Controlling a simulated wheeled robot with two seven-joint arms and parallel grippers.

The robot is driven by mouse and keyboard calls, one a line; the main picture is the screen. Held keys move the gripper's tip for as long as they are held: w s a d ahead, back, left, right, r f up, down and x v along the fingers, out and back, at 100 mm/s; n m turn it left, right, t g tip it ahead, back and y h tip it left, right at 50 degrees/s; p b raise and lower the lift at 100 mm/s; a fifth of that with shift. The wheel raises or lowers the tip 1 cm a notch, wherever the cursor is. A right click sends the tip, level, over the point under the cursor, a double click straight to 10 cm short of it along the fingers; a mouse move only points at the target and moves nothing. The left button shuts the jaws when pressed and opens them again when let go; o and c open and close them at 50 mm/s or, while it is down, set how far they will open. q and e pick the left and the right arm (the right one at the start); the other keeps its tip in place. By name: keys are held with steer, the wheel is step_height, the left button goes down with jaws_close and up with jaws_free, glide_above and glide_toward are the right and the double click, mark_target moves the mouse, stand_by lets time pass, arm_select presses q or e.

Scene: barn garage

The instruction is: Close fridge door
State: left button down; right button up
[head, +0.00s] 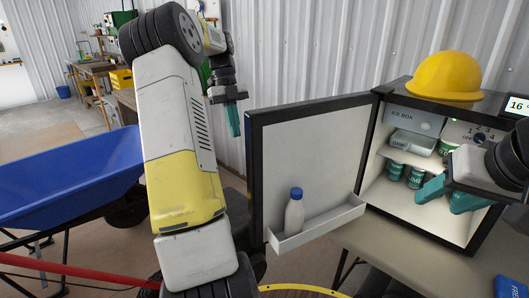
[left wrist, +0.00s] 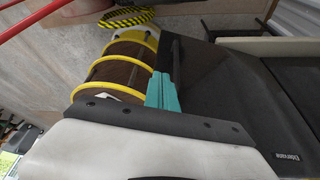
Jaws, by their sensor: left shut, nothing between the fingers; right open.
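The small fridge (head: 413,211) stands on a table at the right of the head view. Its door (head: 290,165) is wide open and swung out to the left, its white inner side facing me. The door shelf (head: 318,224) holds a white bottle with a blue cap (head: 294,211). My left gripper (head: 234,121) is shut and empty, raised left of the door's upper outer edge, apart from it. In the left wrist view its teal fingers (left wrist: 162,92) are together. My right gripper (head: 447,194) is open, in front of the fridge opening, hiding part of the interior.
Several green cans (head: 395,171) and a clear box (head: 412,143) are inside the fridge. A yellow hard hat (head: 446,76) sits on top. A blue wheelbarrow (head: 70,178) stands at left. The beige table (head: 390,262) has bare room before the fridge.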

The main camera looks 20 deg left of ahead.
arm_select(q)
steer(key=s+d+f, duration=0.4)
steer(key=d+f, duration=0.1)
steer(key=f, duration=0.1)
steer(key=shift+s+f, duration=0.2)
steer(key=shift+f, duration=0.2)
steer(key=shift+d, duration=0.15)
